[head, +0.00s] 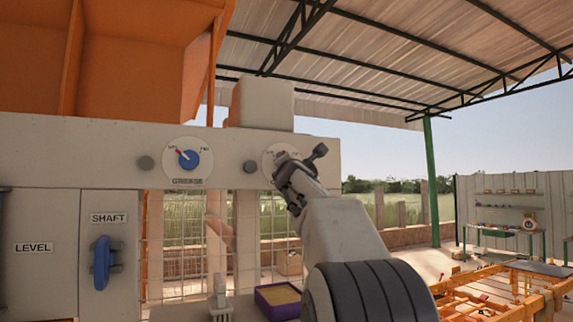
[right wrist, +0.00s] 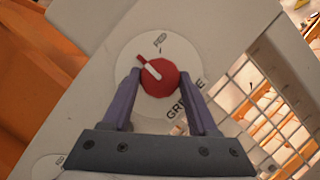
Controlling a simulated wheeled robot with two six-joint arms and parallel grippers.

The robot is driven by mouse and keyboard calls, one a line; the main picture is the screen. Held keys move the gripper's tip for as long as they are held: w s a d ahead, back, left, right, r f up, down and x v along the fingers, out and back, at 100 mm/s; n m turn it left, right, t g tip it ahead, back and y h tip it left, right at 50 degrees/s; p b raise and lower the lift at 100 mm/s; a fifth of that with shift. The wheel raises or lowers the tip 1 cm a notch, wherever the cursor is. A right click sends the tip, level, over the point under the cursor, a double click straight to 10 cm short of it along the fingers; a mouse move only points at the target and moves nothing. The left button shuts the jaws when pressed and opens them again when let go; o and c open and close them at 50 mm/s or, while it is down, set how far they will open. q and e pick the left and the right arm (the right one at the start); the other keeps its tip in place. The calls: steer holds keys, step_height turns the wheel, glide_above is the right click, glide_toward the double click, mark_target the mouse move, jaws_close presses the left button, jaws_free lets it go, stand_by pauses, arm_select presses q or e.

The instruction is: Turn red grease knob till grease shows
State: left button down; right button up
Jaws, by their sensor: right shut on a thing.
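The red grease knob (right wrist: 160,78) sits on a round white dial plate (right wrist: 128,52) in the right wrist view. The dark lettering GREASE at the lower right of the plate is partly covered by a finger. My right gripper (head: 291,166) is shut on the knob, one purple finger on each side. In the head view the gripper hides the knob and most of its dial. My left gripper is in neither view.
A blue handle (head: 102,263) labelled SHAFT is lower left. A purple tray (head: 278,303) stands below my right arm.

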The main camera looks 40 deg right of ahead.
steer(key=m+g+p, duration=0.1)
steer(key=m, duration=0.3)
steer(key=m+g, duration=0.2)
steer(key=m, duration=0.2)
steer(key=shift+r+m+y+p, duration=0.2)
steer(key=shift+m+y+p, duration=0.1)
steer(key=shift+p, duration=0.1)
stand_by(0.4)
steer(key=o, duration=1.3)
steer(key=shift+o, duration=0.2)
